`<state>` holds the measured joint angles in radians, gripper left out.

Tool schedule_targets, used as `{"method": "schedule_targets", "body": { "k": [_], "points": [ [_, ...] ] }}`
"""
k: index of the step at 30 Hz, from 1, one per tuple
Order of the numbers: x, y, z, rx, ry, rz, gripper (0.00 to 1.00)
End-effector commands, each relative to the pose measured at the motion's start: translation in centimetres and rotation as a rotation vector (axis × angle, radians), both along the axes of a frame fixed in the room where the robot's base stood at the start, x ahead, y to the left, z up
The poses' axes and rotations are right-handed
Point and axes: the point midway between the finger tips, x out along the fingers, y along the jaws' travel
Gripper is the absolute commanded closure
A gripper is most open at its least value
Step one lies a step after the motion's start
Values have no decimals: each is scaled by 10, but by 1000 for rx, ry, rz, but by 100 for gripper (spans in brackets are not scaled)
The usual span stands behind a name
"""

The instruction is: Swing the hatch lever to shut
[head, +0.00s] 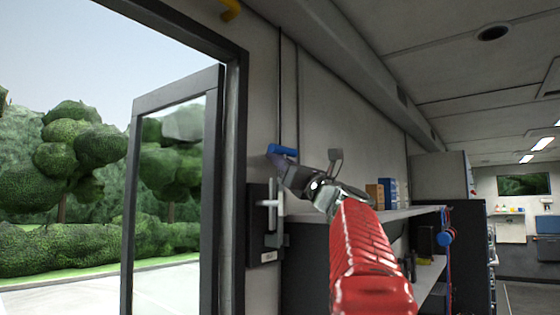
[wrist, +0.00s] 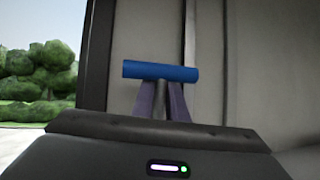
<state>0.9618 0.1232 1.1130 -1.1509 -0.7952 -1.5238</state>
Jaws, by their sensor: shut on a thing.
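A lever with a blue crossbar grip (head: 283,150) is by the wall right of the doorway; I take it as the hatch lever. In the wrist view its blue bar (wrist: 160,71) lies nearly level, above a grey stem. My gripper (head: 281,166) is at the lever, just under the bar. In the wrist view the two fingers of my gripper (wrist: 161,100) stand either side of the stem, shut on it.
An open glazed door (head: 212,170) stands at left. A shelf (head: 408,212) with boxes (head: 389,192) is at right. A yellow bar (head: 230,9) is overhead.

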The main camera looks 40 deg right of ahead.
Motion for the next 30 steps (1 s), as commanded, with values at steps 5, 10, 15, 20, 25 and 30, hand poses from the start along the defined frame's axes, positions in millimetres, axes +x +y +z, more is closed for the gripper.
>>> {"method": "schedule_targets", "body": {
  "k": [5,10,15,20,25,30],
  "points": [
    [-4,9,10,-13,-14,10,77],
    [-5,8,10,-13,-14,6,65],
    [-7,5,10,-11,-13,-1,53],
    [-7,3,9,-10,-13,-4,42],
    [-7,3,9,-11,-12,-6,30],
    [-6,2,7,-10,-10,-5,18]
  ]
}}
